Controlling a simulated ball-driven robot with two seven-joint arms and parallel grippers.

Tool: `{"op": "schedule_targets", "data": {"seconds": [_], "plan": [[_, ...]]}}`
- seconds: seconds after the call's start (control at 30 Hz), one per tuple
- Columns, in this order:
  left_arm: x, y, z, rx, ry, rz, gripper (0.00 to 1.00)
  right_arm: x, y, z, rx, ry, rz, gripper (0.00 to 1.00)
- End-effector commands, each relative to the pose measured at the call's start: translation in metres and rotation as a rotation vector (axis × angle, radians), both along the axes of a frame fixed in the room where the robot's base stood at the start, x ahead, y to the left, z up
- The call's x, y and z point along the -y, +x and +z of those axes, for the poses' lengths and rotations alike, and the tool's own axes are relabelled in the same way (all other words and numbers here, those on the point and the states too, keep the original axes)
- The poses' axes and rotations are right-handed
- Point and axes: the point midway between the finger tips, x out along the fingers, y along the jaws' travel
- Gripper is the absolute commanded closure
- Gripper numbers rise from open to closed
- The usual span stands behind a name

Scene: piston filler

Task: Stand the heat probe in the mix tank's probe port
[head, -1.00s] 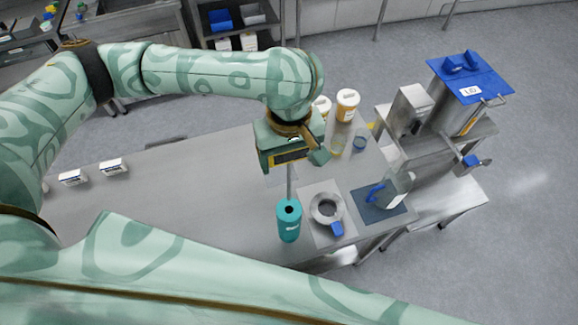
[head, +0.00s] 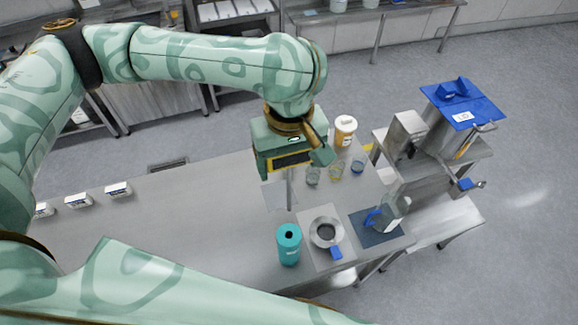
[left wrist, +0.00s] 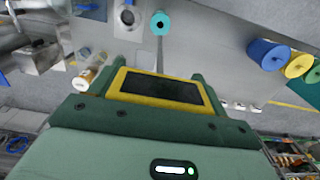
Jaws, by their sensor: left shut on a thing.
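My left gripper (head: 289,172) is shut on the heat probe (head: 290,192), a thin grey rod that hangs down from it, roughly upright. In the head view the probe's lower end shows above a teal cylinder (head: 289,250) with a dark hole in its top, with a gap between them. In the left wrist view the probe (left wrist: 160,52) points toward the teal cylinder (left wrist: 160,24). A large steel vessel (head: 442,138) with a blue lid stands at the right; I cannot tell whether it is the mix tank. I can make out no probe port. My right gripper is out of view.
On the steel table (head: 200,220) are a steel pan (head: 326,232), a jug (head: 393,208) on a dark mat, several glass beakers and an amber jar (head: 345,132). Small white boxes (head: 118,189) lie at the left. The table's middle left is clear.

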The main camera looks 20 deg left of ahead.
Motion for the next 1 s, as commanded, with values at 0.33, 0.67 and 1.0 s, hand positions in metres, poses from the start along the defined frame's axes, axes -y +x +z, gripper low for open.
{"op": "schedule_targets", "data": {"seconds": [0.33,0.67,1.0], "plan": [[0.000,0.001,0.034,0.003,0.001,0.000,0.51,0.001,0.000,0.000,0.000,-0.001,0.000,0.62],[0.000,0.000,0.066,0.003,-0.001,0.000,0.51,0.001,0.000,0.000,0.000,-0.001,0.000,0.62],[0.000,0.000,0.099,0.002,0.000,0.001,0.51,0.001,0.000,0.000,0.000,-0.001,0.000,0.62]]}}
